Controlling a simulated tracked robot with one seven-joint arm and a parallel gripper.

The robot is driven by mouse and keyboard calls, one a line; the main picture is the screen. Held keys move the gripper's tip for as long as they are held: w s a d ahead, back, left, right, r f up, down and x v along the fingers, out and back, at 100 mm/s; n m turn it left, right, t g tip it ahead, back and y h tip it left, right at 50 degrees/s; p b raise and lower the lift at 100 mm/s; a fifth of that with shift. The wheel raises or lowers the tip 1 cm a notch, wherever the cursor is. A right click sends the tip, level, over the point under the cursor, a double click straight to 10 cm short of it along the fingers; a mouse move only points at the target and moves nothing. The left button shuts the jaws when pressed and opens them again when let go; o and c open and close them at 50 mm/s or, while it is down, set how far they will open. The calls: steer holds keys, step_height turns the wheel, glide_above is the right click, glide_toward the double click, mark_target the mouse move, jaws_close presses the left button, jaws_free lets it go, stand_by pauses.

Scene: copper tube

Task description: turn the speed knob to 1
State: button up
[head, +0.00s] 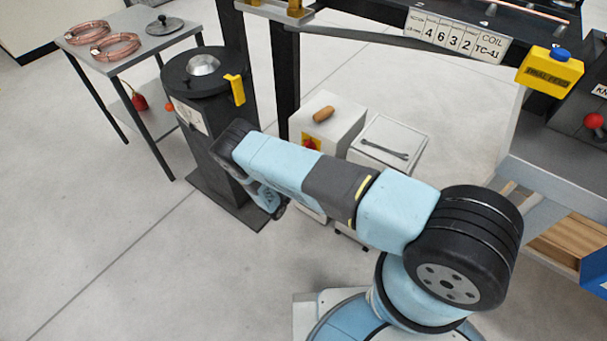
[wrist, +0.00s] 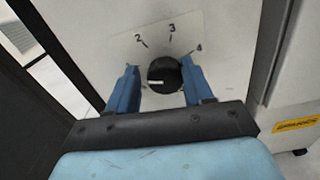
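The speed knob (wrist: 165,75) is round and black with a short white mark, on a pale panel (wrist: 205,22) in the wrist view. The mark lies on the knob's left part, pointing roughly left. The numbers 2, 3 and 4 show around the knob; the number 1 is not visible. My gripper (wrist: 159,68) has its two blue fingers apart, one on each side of the knob. A gap shows at the left finger; the right finger is very near the knob, and I cannot tell whether it touches. The knob is not visible in the head view.
A black stand (head: 200,78) with a yellow bracket is by my arm's end. Two pale cabinets carry a wooden-looking handle (head: 323,114) and a wrench (head: 385,150). A table (head: 128,63) with copper coils stands back left. The left floor is clear.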

steer(key=shift+o, duration=1.7)
steer(key=shift+d, duration=0.1)
steer(key=v, duration=1.4)
steer(key=shift+f, duration=0.1)
